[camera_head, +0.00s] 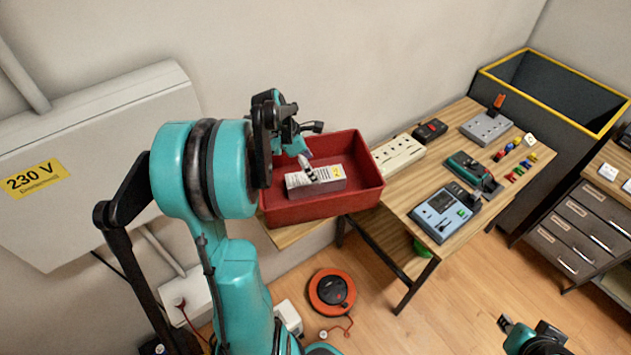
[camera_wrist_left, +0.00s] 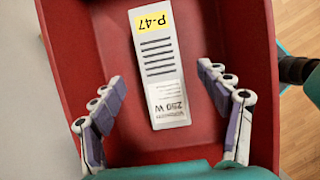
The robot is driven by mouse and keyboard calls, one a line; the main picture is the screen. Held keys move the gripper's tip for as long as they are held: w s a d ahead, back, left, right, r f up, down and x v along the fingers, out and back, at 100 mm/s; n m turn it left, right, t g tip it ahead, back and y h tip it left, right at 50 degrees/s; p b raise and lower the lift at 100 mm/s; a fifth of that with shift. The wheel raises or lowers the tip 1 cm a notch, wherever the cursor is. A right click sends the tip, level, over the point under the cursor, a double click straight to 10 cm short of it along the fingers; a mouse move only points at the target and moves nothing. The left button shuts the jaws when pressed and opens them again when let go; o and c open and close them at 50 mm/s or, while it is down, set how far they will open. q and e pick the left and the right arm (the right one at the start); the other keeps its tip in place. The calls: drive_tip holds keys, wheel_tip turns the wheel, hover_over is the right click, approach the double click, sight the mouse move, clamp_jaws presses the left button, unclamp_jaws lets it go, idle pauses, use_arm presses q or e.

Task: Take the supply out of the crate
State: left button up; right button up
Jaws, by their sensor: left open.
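The red crate (camera_head: 372,196) stands on the wooden bench end in the head view. The supply (camera_head: 330,185), a grey box with a white label, lies inside it on the crate floor. In the left wrist view the supply (camera_wrist_left: 162,100) shows a yellow P-47 tag and 250 W print, with the red crate (camera_wrist_left: 65,60) around it. My left gripper (camera_wrist_left: 162,76) is open and empty above the supply, one finger on each side, apart from it. In the head view my left gripper (camera_head: 305,160) partly covers the supply. My right gripper (camera_head: 512,324) is low at the bottom right, partly cut off.
A white socket strip (camera_head: 398,155), a grey-blue meter (camera_head: 445,213) and other devices lie on the bench right of the crate. A grey 230 V cabinet (camera_head: 100,150) is at left. An orange cable reel (camera_head: 332,292) lies on the floor. A yellow-rimmed bin (camera_head: 556,66) stands behind.

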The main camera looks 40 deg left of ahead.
use_arm(q)
drive_tip(key=x, duration=0.1)
drive_tip(key=b+x, duration=0.1)
drive_tip(key=x, duration=0.3)
drive_tip(key=shift+s+a+f, duration=0.25)
drive_tip(key=shift+s+a, duration=0.05)
drive_tip(key=shift+a, duration=0.05)
drive_tip(key=shift+w+d+f+b, duration=0.2)
drive_tip(key=shift+f+b, duration=0.1)
drive_tip(key=shift+f, duration=0.15)
clamp_jaws()
